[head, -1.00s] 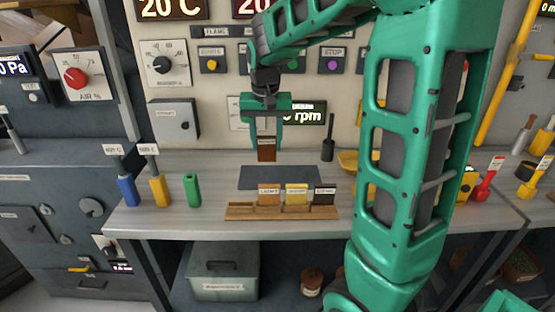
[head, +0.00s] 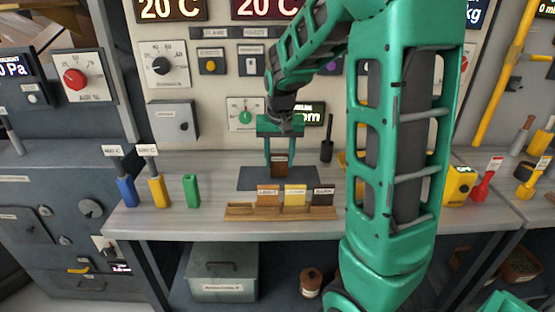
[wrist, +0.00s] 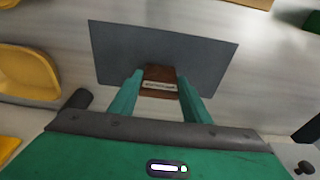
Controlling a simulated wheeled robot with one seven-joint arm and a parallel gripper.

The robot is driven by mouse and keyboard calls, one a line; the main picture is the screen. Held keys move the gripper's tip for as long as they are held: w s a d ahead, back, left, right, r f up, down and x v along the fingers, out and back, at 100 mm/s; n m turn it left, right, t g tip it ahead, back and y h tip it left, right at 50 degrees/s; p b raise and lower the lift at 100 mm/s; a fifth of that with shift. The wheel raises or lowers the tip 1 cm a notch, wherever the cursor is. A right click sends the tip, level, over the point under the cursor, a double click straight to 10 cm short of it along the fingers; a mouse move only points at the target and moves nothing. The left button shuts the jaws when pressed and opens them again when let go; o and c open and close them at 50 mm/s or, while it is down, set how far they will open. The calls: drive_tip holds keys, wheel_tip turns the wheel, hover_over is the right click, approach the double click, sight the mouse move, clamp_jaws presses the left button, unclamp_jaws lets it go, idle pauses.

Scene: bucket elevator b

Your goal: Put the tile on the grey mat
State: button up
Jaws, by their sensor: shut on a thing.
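My gripper (head: 280,160) is shut on a brown tile (head: 280,165), which it holds upright between its two green fingers. The tile has a pale label strip, seen in the wrist view (wrist: 160,86). The grey mat (head: 253,178) lies flat on the workbench behind the wooden rack. In the head view the tile is over the right part of the mat. In the wrist view the grey mat (wrist: 120,50) spreads beneath and beyond the tile. I cannot tell whether the tile's lower edge touches the mat.
A dark upright object (head: 327,148) stands right of the mat. A control panel rises behind.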

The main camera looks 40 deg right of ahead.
drive_tip(key=shift+f, duration=0.1)
drive_tip(key=o, duration=1.2)
wheel_tip(320, 180, up, 12)
drive_tip(key=s+a, duration=0.1)
drive_tip(key=s, duration=0.1)
drive_tip(key=shift+g+y, duration=0.7)
drive_tip(key=shift+g, duration=0.1)
drive_tip(key=s+f, duration=0.3)
drive_tip(key=s, duration=0.6)
drive_tip(key=s+a+f, duration=0.1)
drive_tip(key=s+f, duration=0.2)
drive_tip(key=s, duration=0.6)
drive_tip(key=s+a+f, duration=0.1)
drive_tip(key=s+f, duration=0.3)
drive_tip(key=s, duration=0.5)
drive_tip(key=shift+f, duration=0.1)
